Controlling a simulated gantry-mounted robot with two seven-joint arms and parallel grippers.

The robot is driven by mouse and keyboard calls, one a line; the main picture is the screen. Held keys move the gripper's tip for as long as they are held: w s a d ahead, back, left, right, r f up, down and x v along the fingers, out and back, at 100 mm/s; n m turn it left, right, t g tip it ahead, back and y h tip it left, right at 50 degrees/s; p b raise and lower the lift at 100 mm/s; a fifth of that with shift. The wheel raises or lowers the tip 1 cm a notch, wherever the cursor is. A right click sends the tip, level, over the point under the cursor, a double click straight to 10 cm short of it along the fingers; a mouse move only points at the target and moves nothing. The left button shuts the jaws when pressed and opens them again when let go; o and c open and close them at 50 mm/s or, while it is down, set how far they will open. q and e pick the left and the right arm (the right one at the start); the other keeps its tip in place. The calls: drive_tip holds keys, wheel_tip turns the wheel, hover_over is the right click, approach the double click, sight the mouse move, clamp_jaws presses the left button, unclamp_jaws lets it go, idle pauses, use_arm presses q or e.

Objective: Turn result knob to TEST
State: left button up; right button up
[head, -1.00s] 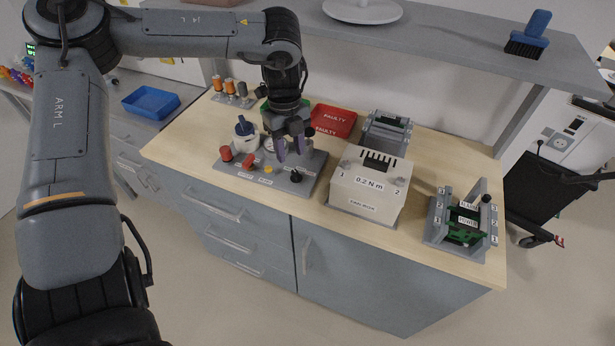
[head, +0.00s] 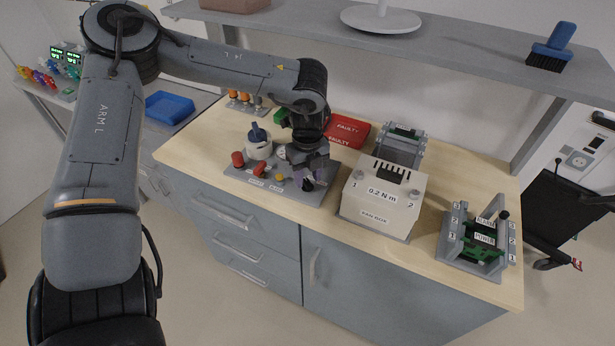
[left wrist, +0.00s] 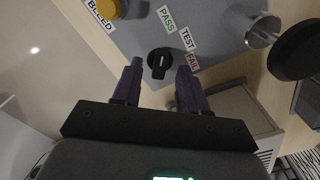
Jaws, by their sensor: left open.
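The result knob (left wrist: 159,62) is a small black round knob with a pale mark, on the grey test panel (left wrist: 130,35). Labels PASS, TEST and FAIL run beside it in the left wrist view; I cannot tell surely which one it points to. My left gripper (left wrist: 160,68) is open, with a purple finger on each side of the knob and visible gaps between. In the head view my left gripper (head: 306,180) is low over the panel's right end, partly hiding the knob (head: 308,186). My right gripper is not in view.
A yellow button (left wrist: 107,8) by the BLEED label and red knobs (head: 238,159) share the panel. A red FAULTY tray (head: 346,132) lies behind. A shelf (head: 450,40) overhangs the bench's back.

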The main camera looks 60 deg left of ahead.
use_arm(q)
drive_tip(key=shift+f, duration=0.65)
clamp_jaws()
